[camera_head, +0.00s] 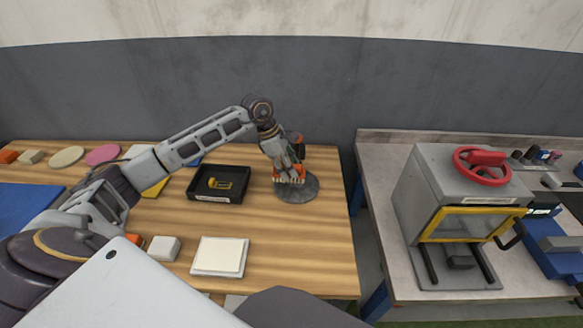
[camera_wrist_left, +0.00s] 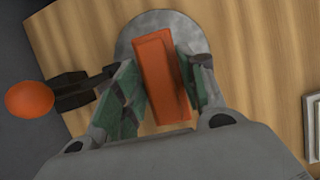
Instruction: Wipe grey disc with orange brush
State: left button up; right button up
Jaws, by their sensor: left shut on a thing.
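The grey disc (camera_head: 309,190) lies flat on the right part of the wooden table in the head view. It also shows behind the brush in the left wrist view (camera_wrist_left: 192,32). The orange brush (camera_wrist_left: 160,78) is held between the green fingers of my left gripper (camera_wrist_left: 160,100). In the head view the brush (camera_head: 289,178) is over the disc, its pale bristles facing down. I cannot tell whether the bristles touch the disc. My left gripper (camera_head: 288,165) is shut on the brush and partly hides it and the disc. My right gripper is not in view.
A black tray (camera_head: 232,199) with a yellow item stands left of the disc. A white square plate (camera_head: 219,256), a white block (camera_head: 164,248) and a blue mat (camera_head: 22,203) are also on the table. A bench with a grey machine (camera_head: 425,185) stands right, across a gap.

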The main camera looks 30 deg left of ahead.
aim_at(299, 165)
pick_arm(q)
jog(key=shift+d, duration=0.1)
jog(key=shift+w+d, duration=0.45)
jog(key=shift+d, duration=0.3)
jog(key=shift+w+d, duration=0.45)
jog(key=shift+d, duration=0.3)
jog(key=shift+w+d+f, duration=0.1)
jog(key=shift+w+d, duration=0.2)
jog(key=shift+d, duration=0.3)
jog(key=shift+a, duration=0.1)
jog(key=shift+s+a+b, duration=0.25)
jog(key=shift+s+a, duration=0.15)
jog(key=shift+a, duration=0.3)
jog(key=shift+s+a+b, duration=0.3)
jog(key=shift+s+a, duration=0.1)
jog(key=shift+a, duration=0.35)
jog(key=shift+s+a+b, duration=0.25)
jog(key=shift+s+a, duration=0.15)
jog(key=shift+a, duration=0.3)
jog(key=shift+d, duration=0.1)
jog(key=shift+w+d, duration=0.4)
jog(key=shift+d, duration=0.3)
jog(key=shift+w+d, duration=0.35)
jog(key=shift+d, duration=0.4)
jog(key=shift+w+d, duration=0.4)
jog(key=shift+d, duration=0.3)
